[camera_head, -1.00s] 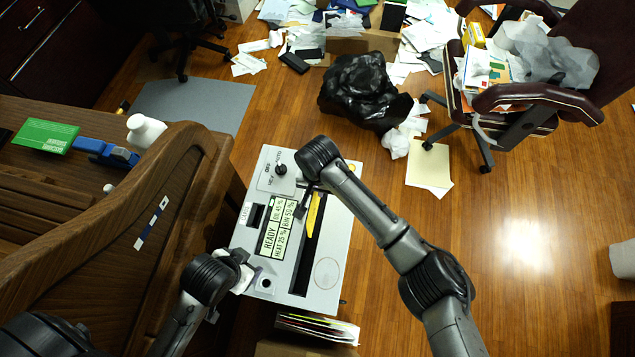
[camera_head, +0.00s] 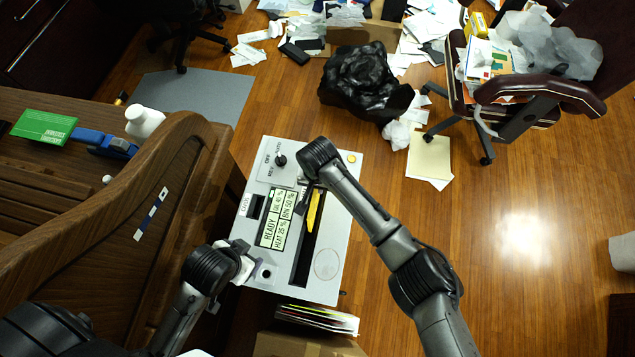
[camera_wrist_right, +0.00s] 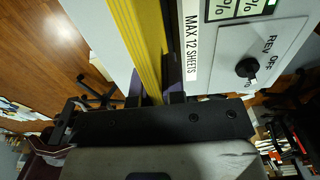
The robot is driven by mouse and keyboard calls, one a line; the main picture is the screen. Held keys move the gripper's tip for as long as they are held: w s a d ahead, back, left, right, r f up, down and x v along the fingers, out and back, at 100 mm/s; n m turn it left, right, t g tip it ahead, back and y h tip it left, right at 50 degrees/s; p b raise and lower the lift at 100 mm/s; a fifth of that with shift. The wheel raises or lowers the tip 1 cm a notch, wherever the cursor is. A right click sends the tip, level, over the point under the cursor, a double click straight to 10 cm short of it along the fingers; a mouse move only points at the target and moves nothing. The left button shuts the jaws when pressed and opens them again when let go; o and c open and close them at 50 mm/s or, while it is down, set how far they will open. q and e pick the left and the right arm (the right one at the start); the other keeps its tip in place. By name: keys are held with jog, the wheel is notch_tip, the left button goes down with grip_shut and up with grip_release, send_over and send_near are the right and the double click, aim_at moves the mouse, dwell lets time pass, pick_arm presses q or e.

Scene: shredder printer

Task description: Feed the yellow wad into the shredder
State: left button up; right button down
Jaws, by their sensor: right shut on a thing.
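The shredder (camera_head: 334,230) is a light grey box with a long dark slot (camera_head: 304,258) and a display reading READY. My right gripper (camera_head: 307,190) is over the slot's far end, shut on the yellow wad (camera_head: 314,211). The wad looks like a narrow, folded yellow strip, lined up with the slot. In the right wrist view, the wad (camera_wrist_right: 140,40) extends from between the fingertips (camera_wrist_right: 152,99) beside the "MAX 12 SHEETS" label. I cannot tell how deep its lower edge sits. My left gripper (camera_head: 238,264) is by the shredder's near left corner; its fingers are unclear.
A mode knob (camera_head: 281,160) sits at the shredder's far left corner. A wooden desk (camera_head: 150,230) stands close on the left. A black bag (camera_head: 365,84) and scattered papers lie behind. Folders (camera_head: 318,320) stand in front.

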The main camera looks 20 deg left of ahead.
jog(key=c, duration=1.1)
grip_release()
notch_tip(320, 180, up, 14)
jog(key=p, duration=0.4)
jog(key=shift+f+p, duration=0.1)
jog(key=shift+p, duration=0.2)
